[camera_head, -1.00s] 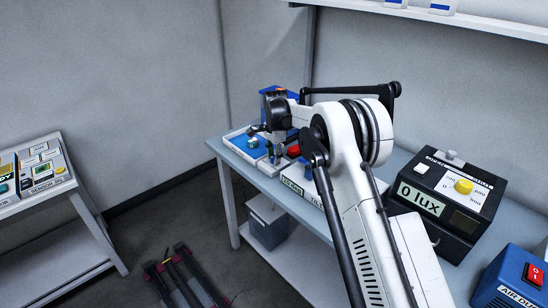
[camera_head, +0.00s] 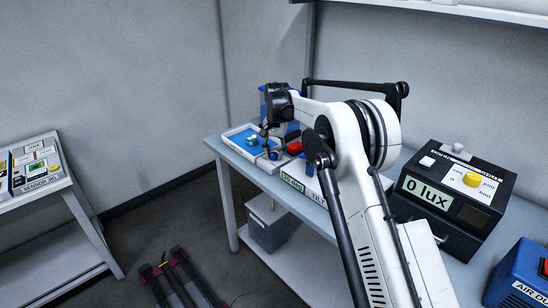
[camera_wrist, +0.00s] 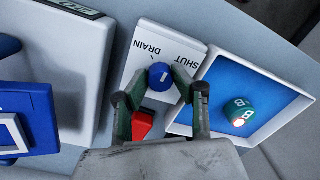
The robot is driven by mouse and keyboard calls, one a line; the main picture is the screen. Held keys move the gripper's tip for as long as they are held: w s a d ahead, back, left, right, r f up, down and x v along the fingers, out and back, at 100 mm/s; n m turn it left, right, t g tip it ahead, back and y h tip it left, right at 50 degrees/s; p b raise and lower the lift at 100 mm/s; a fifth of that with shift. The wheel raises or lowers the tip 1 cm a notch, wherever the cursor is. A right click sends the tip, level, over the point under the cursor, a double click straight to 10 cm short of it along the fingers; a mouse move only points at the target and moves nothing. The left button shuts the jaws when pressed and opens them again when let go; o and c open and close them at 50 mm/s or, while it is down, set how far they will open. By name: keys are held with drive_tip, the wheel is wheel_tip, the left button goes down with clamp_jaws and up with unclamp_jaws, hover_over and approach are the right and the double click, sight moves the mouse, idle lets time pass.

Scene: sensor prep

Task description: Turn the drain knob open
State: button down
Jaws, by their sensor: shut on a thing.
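The drain knob (camera_wrist: 160,78) is a round blue knob with a white line on top. It sits on a white panel (camera_wrist: 142,66) lettered DRAIN and SHUT in the wrist view. The white line slants toward the SHUT lettering. My gripper (camera_wrist: 158,84) has one finger on each side of the knob and is shut on it.
A white tray (camera_wrist: 229,57) with a blue floor holds a green cylinder marked B (camera_wrist: 237,109), close beside the right finger. A red part (camera_wrist: 142,125) lies behind the fingers. A grey-white box (camera_wrist: 62,50) stands left. A lux meter box (camera_head: 452,195) stands farther right on the bench.

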sight(276, 154)
drive_tip(key=n+b, duration=0.1)
drive_tip(key=n, duration=0.3)
drive_tip(key=shift+n, duration=0.3)
drive_tip(key=n+b, duration=0.1)
drive_tip(key=n, duration=0.3)
drive_tip(key=shift+w+n, duration=0.1)
drive_tip(key=shift+n, duration=0.3)
drive_tip(key=c, duration=1.4)
unclamp_jaws()
drive_tip(key=shift+c, duration=0.2)
wheel_tip(276, 154, up, 12)
drive_tip(key=shift+d, duration=0.25)
drive_tip(key=shift+w, duration=0.1)
